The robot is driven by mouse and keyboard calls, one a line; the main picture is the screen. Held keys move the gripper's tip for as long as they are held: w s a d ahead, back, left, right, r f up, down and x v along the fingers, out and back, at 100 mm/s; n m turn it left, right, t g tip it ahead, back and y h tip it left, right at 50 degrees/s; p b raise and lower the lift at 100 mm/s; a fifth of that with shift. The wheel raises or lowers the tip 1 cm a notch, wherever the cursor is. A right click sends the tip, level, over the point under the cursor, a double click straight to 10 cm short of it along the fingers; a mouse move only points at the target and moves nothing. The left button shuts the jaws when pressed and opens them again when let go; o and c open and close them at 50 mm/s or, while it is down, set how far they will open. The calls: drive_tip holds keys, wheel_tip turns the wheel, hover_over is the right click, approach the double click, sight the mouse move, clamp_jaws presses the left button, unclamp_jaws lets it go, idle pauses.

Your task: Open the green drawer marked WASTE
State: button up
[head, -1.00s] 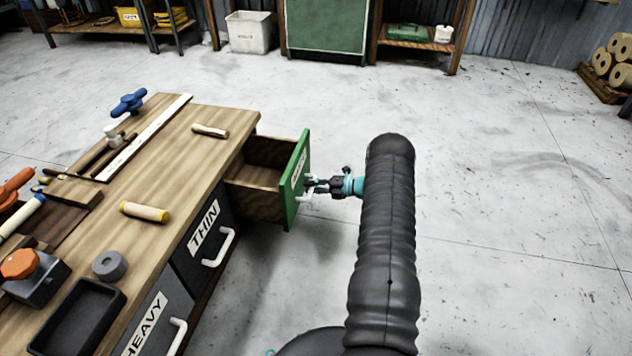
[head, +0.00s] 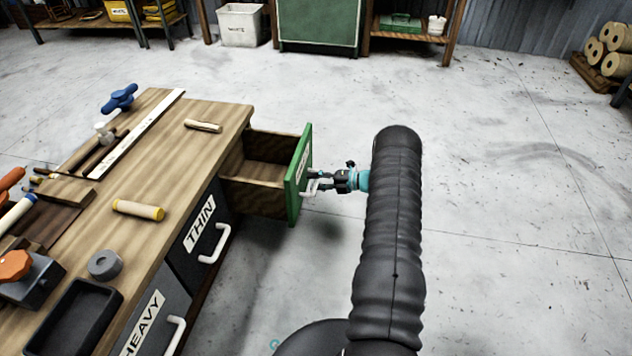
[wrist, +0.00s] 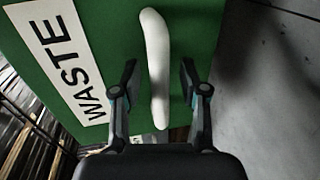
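The green drawer marked WASTE (head: 298,185) stands well out from the end of the workbench, and its wooden inside shows from above. Its front fills the upper left of the wrist view (wrist: 100,25), with the WASTE label readable. Its white handle (wrist: 155,60) runs between the two fingers of my gripper (wrist: 159,78). The fingers are apart, one on each side of the handle, with a visible gap on both sides. In the head view my gripper (head: 318,180) is at the handle, partly hidden by it.
The workbench (head: 165,165) carries tools, rods and a black tray (head: 70,318). The THIN drawer (head: 195,240) and HEAVY drawer (head: 150,325) below it look shut. Open concrete floor (head: 500,220) lies to the right. A white bin (head: 240,25) and shelves stand at the back.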

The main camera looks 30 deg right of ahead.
drive_tip(key=v, duration=1.2)
drive_tip(key=shift+f, duration=0.1)
idle(0.4)
